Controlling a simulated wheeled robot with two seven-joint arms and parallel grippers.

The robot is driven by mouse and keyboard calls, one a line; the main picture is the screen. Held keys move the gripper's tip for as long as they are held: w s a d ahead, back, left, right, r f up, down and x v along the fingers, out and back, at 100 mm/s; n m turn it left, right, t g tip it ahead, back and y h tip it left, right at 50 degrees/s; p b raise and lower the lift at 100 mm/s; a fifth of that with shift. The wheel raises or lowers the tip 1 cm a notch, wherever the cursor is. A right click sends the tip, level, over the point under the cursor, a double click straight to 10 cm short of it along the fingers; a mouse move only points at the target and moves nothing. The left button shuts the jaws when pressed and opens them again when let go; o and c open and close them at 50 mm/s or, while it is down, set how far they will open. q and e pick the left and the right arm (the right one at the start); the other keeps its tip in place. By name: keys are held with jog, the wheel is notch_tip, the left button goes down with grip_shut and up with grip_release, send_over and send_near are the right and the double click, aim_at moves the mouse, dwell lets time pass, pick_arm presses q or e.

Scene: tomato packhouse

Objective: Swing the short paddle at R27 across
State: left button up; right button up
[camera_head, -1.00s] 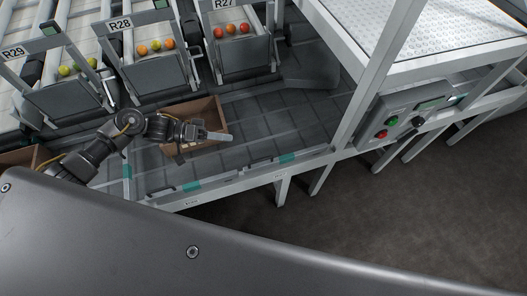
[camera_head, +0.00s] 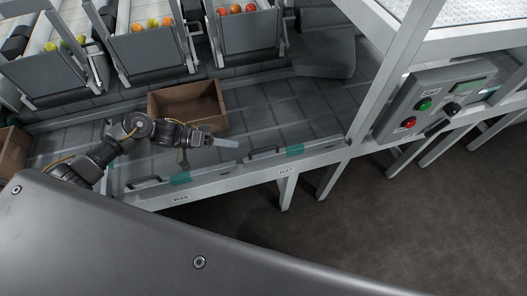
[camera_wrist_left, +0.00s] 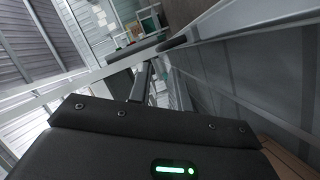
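The R27 sign is cut off in the head view now; its chute (camera_head: 250,33), with red and orange tomatoes, is at the top. I cannot tell for sure which part is its short paddle. A grey angled plate (camera_head: 328,58) lies to the right of that chute. A dark handle (camera_head: 264,153) sits on the front rail beside a teal patch. My left gripper (camera_head: 212,141) is over the belt, in front of a brown box and left of that handle, apparently apart from both. Its opening is not clear. The left wrist view shows a dark bar (camera_wrist_left: 155,53) beyond the wrist body. My right gripper is out of view.
The brown box (camera_head: 222,103) stands on the dark belt (camera_head: 270,115) below the chutes. Another handle (camera_head: 145,183) is farther left on the rail. A steel post (camera_head: 385,80) and a button panel (camera_head: 432,103) stand at right. Another box (camera_head: 12,150) is at far left.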

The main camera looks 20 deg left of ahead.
aim_at(263, 149)
pick_arm(q)
jog(key=x, duration=1)
jog(key=shift+d, duration=0.4)
grip_shut()
